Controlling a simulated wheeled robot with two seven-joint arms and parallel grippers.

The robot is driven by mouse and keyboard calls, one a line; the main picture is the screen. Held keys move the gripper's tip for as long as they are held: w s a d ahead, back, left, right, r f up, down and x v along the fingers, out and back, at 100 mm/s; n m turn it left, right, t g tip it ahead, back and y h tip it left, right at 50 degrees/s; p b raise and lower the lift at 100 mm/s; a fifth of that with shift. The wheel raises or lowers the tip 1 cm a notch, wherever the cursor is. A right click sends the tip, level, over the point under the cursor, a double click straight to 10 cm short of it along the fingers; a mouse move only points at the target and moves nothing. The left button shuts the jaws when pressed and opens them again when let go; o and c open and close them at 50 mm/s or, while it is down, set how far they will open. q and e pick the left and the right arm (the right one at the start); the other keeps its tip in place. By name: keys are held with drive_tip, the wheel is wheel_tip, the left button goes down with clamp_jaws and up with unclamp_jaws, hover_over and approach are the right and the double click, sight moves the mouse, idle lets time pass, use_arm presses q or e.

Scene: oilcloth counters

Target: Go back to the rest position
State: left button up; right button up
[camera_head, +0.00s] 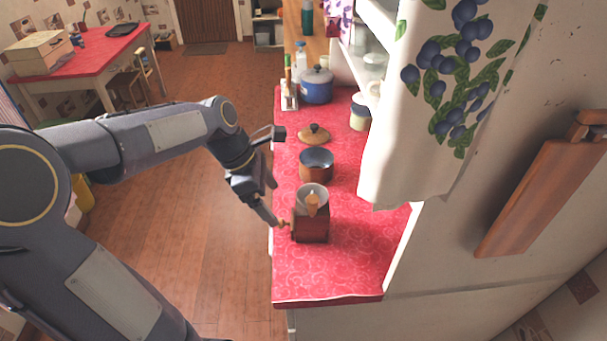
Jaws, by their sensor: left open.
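My left arm comes in from the left, and my left gripper (271,203) is open and empty at the left edge of the red counter (345,278). One fingertip is close to a small brass-coloured knob on the left side of a dark red wooden grinder (311,227), which has a pale bowl-like top. I cannot tell whether the finger touches the knob. My right gripper is not in view.
Behind the grinder are an open pot (317,166), a wooden lid (314,133) and a blue pot (317,86). A patterned curtain (415,150) hangs at the right. A red table (95,55) stands far left, with bare floor (215,250) between.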

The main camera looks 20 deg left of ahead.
use_arm(q)
drive_tip(key=s+d+m+t, duration=0.1)
drive_tip(key=s+d+m, duration=0.2)
drive_tip(key=s+m, duration=0.5)
drive_tip(key=s+d+m+t, duration=0.2)
drive_tip(key=s+d+m, duration=0.2)
drive_tip(key=s+m, duration=0.4)
drive_tip(key=m, duration=0.6)
drive_tip(key=shift+t, duration=0.3)
